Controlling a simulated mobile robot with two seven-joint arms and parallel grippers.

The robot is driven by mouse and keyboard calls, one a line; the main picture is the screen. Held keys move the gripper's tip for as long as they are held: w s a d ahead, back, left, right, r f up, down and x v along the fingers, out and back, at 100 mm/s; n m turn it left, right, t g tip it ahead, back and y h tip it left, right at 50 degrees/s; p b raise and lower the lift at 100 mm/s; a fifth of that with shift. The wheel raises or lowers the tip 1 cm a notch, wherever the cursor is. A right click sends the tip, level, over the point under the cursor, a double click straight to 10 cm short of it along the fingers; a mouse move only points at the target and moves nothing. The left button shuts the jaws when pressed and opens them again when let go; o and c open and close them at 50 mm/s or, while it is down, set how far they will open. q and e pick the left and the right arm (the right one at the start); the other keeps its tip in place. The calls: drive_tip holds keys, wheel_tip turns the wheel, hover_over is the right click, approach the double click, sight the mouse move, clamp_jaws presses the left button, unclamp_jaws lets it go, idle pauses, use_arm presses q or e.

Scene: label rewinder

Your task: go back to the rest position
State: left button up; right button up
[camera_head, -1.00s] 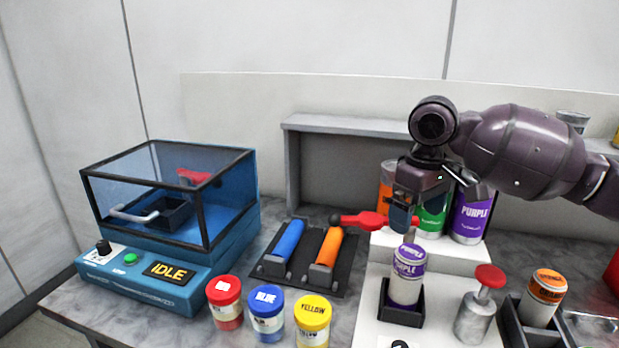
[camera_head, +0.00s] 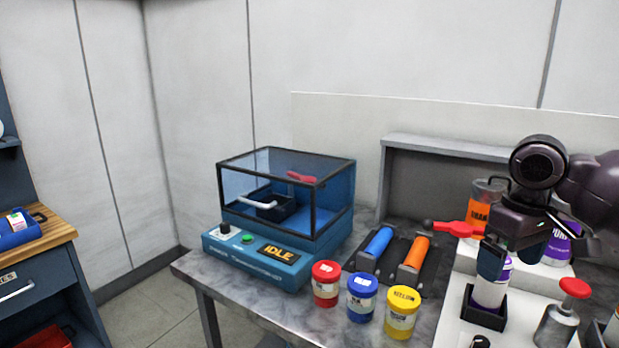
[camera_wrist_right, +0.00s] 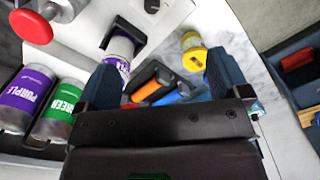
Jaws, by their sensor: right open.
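My right gripper (camera_head: 512,262) is open above the white stand at the right of the head view. Its fingers partly cover a purple-labelled jar (camera_head: 489,292) standing in a black holder. In the right wrist view the open right gripper (camera_wrist_right: 160,85) shows two dark blue fingers with nothing held between them. The purple jar (camera_wrist_right: 118,52) appears there beyond the fingers, apart from my grip as far as I can tell. My left gripper is not in view.
A blue machine (camera_head: 262,258) reading IDLE stands on the grey table. Red (camera_head: 326,284), blue (camera_head: 361,297) and yellow (camera_head: 401,312) jars stand before the rollers. A red-topped stamp (camera_head: 558,318) stands at right. A wooden-topped cabinet (camera_head: 40,240) is far left, with open floor between.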

drive_tip(key=s+a+f+n+t+y, duration=0.1)
drive_tip(key=s+a+f, duration=0.3)
drive_tip(key=f, duration=0.4)
drive_tip(key=s+a+f+y, duration=0.1)
drive_tip(key=s+a+f, duration=0.25)
drive_tip(key=f, duration=0.45)
drive_tip(key=s+a+f+n+t+y, duration=0.1)
drive_tip(key=s+a+f, duration=0.35)
drive_tip(key=f, duration=0.35)
drive_tip(key=s+d+f+m+t+h, duration=0.1)
drive_tip(key=s+d+f+m+h, duration=0.2)
drive_tip(key=s, duration=0.6)
drive_tip(key=s+d+f+m+h, duration=0.1)
drive_tip(key=s+d+f+m, duration=0.25)
drive_tip(key=s, duration=0.45)
drive_tip(key=w+f+n+t, duration=0.1)
drive_tip(key=w+f+t, duration=0.6)
drive_tip(key=f+t, duration=0.1)
drive_tip(key=shift+w+d+f+y, duration=0.3)
drive_tip(key=shift+f+y, duration=0.1)
drive_tip(key=shift+f, duration=0.25)
drive_tip(key=shift+n, duration=0.25)
drive_tip(key=shift+c, duration=0.3)
